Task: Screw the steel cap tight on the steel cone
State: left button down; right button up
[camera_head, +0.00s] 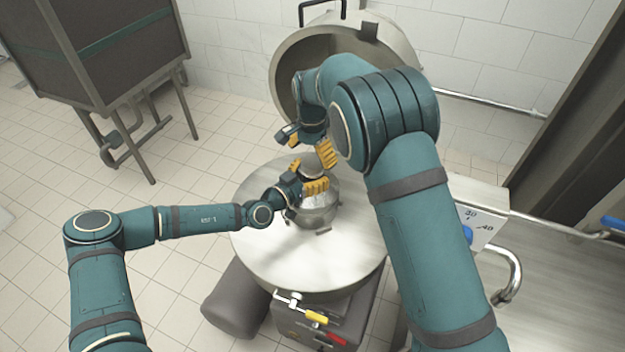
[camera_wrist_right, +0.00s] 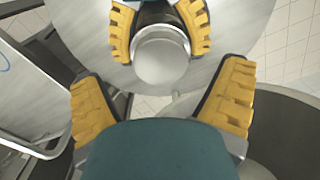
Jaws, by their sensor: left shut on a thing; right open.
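The steel cone (camera_head: 317,214) stands upright on a round steel top. The steel cap (camera_head: 311,171) sits at its upper end; in the right wrist view the cap (camera_wrist_right: 161,61) is a round grey disc. My left gripper (camera_head: 305,176) is shut around the cone's neck just below the cap, with its yellow fingers on either side; the exact contact is partly hidden. My right gripper (camera_head: 308,145) is open and empty, above the cap. In the right wrist view its two yellow fingers (camera_wrist_right: 163,105) are spread wide, with the cap ahead between them. Whether the cap is tight cannot be seen.
The round steel top (camera_head: 262,240) has free room around the cone. A big round steel lid (camera_head: 290,62) stands open behind. A control box with a dial (camera_head: 480,215) is at the right. A dark cabinet (camera_head: 100,45) stands at the far left.

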notch_tip(320, 180, up, 9)
dwell(0.3)
pick_arm(q)
grip_release()
jog(key=v, duration=1.2)
dwell(0.4)
